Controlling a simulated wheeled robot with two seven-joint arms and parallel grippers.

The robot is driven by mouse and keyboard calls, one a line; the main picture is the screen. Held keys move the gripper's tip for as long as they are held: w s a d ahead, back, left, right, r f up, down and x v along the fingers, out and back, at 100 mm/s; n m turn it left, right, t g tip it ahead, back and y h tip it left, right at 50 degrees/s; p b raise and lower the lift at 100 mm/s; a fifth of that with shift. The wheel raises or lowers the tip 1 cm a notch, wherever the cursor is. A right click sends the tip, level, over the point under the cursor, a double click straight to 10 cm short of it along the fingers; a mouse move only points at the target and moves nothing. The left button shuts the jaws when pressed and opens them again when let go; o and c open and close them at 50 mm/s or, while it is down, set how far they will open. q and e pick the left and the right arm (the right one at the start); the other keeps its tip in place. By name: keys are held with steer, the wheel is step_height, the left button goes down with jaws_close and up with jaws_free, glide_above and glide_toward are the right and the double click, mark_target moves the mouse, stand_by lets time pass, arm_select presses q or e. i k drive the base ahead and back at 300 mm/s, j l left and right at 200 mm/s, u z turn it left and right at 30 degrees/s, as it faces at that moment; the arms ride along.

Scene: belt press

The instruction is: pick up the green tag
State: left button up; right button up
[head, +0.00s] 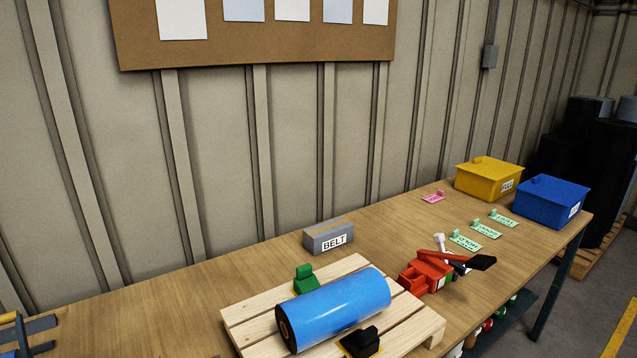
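Several tags lie flat on the right part of the wooden table. Three are pale green with dark print and a small raised green grip: a near green tag (467,241), a middle green tag (487,230) and a far green tag (504,219). They lie in a slanting row, apart from each other. Their print is too small to read surely. A pink tag (433,198) lies farther back. Neither of my grippers can be made out in this view.
A yellow bin (487,181) and a blue bin (551,202) stand behind the tags. A red tool holder (426,276) with tools stands in front. A blue roll (340,307) lies on a pallet (262,331). A grey BELT block (328,237) stands behind the pallet.

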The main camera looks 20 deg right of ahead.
mark_target(476, 226)
steer(key=i+l+u, duration=0.3)
steer(key=l, duration=1.55)
steer(key=k+l+u, duration=0.1)
steer(key=l+u, duration=0.2)
steer(key=l, duration=2.25)
steer(key=i+l+u, duration=0.15)
steer(key=l, duration=0.6)
